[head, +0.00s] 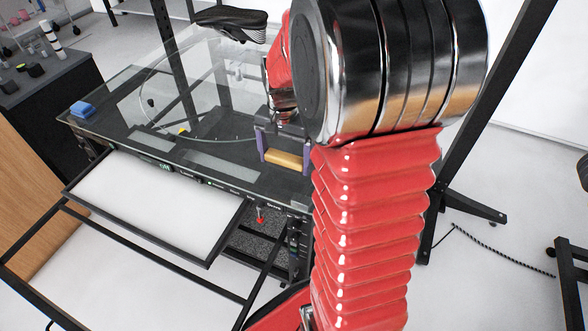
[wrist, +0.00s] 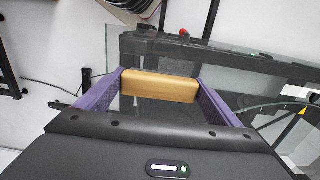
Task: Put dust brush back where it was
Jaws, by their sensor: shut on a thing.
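My gripper (head: 284,152) is shut on the dust brush (head: 286,161), which shows as a tan wooden block between its two purple fingers. The gripper and brush appear over the front right part of the dark glass-topped turntable table (head: 225,164). I cannot tell whether the brush touches the table. In the wrist view the brush (wrist: 158,86) lies crosswise between the fingers, with the table's edge and glass behind it. Any bristles are hidden. My arm covers the table's right side in the head view.
A blue block (head: 82,108) sits at the table's left corner. A small yellow thing (head: 183,131) shows near the table's middle. A dark object (head: 232,22) appears above the back of the table. A white panel (head: 155,204) in a black frame juts out in front.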

